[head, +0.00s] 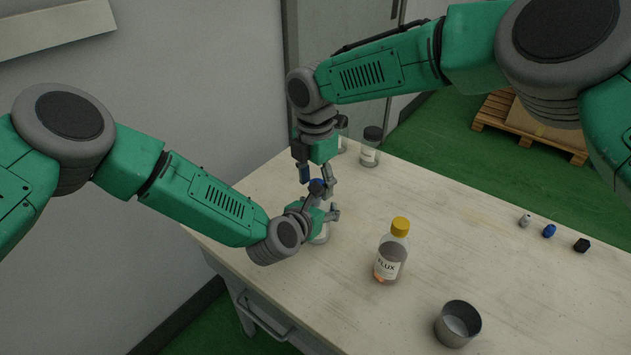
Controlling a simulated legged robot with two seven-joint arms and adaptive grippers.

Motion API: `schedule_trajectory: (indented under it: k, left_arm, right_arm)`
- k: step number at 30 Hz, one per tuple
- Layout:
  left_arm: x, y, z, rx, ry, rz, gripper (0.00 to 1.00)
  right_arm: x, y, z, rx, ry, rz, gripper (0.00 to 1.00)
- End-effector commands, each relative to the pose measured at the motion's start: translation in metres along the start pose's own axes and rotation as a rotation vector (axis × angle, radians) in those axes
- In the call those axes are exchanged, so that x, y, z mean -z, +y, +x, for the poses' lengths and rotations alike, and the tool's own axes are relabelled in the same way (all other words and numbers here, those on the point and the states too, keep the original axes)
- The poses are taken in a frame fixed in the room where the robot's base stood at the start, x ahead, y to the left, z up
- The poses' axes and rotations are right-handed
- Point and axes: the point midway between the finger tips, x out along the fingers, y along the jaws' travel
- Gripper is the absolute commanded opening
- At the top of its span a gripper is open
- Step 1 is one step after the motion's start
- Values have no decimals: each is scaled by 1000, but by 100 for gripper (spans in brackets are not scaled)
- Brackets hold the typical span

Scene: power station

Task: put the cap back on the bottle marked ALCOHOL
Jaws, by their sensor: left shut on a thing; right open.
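My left gripper (326,208) is shut on a pale bottle (320,236) standing at the left part of the table; the gripper covers much of it, and no ALCOHOL label can be read. A blue cap (317,186) shows at the top of this bottle, between the fingers of my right gripper (317,179). The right gripper points down from above and is open around the cap. I cannot tell whether the cap is seated on the neck or tilted.
A FLUX bottle (391,256) with a yellow cap stands right of the grippers. A metal cup (458,324) is near the front. A dark-capped jar (370,148) stands behind, beside another partly hidden container. Small white, blue (549,231) and black (581,245) items lie at right.

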Motion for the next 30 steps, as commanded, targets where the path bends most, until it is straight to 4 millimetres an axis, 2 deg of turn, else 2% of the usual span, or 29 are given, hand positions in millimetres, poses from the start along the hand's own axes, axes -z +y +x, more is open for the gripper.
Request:
schedule_trajectory:
  k: [7, 16, 23, 24, 26, 30]
  left_arm:
    - [-1, 0, 0, -1, -1, 0, 0]
    - [-1, 1, 0, -1, -1, 0, 0]
    - [0, 1, 0, -1, -1, 0, 0]
    - [0, 1, 0, -1, -1, 0, 0]
    - [0, 1, 0, -1, -1, 0, 0]
    - [0, 1, 0, -1, -1, 0, 0]
  right_arm:
    - [-1, 0, -7, -1, -2, 1, 47]
    - [-1, 0, -44, -1, -3, 0, 47]
    - [-1, 0, -45, 1, -1, 0, 47]
    - [-1, 0, -45, 1, -1, 0, 44]
    - [-1, 0, -47, 1, 0, -9, 44]
    - [-1, 1, -65, -2, 6, -97, 44]
